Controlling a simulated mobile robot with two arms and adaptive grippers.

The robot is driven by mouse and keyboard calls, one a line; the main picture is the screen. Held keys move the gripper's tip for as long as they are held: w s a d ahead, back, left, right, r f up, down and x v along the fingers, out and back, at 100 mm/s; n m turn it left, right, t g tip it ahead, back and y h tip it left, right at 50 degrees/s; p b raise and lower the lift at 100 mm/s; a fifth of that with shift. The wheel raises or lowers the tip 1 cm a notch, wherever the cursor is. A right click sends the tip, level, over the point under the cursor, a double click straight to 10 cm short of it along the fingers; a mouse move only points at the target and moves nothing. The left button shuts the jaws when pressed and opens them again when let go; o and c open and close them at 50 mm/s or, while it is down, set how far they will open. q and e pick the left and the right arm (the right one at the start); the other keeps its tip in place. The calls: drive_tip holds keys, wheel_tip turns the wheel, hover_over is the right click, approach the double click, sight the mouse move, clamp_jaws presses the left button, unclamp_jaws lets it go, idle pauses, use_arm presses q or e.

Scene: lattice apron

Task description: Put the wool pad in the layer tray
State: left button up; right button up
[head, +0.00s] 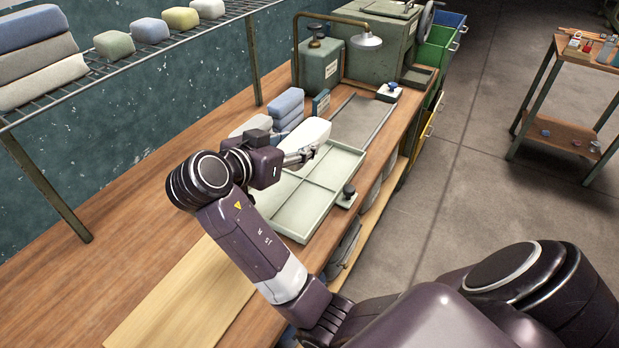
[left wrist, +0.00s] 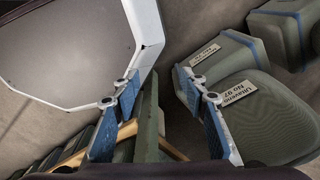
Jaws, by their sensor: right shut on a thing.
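A white, soft-edged block, which looks like the wool pad (head: 305,132), shows at the fingers of my right gripper (head: 300,156) in the head view. The right gripper is shut on it and holds it over the back end of the layer tray (head: 289,238). The tray is pale green, shallow and divided into compartments; my right arm hides its left part. My left gripper (left wrist: 160,108) shows only in the left wrist view. Its blue-padded fingers stand wide apart with nothing between them.
Stacked blue pads (head: 287,104) stand behind the white pad. A black-knobbed block (head: 347,196) sits by the tray's right side. A wire shelf (head: 130,52) with several pads hangs at upper left. Labelled grey-green objects (left wrist: 250,105) lie beyond my left gripper.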

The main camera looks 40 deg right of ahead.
wheel_tip(320, 180, down, 8)
drive_tip(key=a+p, duration=0.1)
drive_tip(key=p, duration=0.1)
hover_over(297, 218)
wheel_tip(297, 218, down, 6)
drive_tip(key=shift+f, duration=0.55)
wheel_tip(297, 218, down, 4)
drive_tip(key=shift+f+p, duration=0.15)
drive_tip(key=shift+p, duration=0.15)
drive_tip(key=o, duration=0.8)
use_arm(q)
drive_tip(key=r, duration=0.1)
drive_tip(key=a+r, duration=0.1)
drive_tip(key=shift+s+a+r, duration=0.15)
drive_tip(key=shift+s+r, duration=0.05)
drive_tip(key=shift+r, duration=0.1)
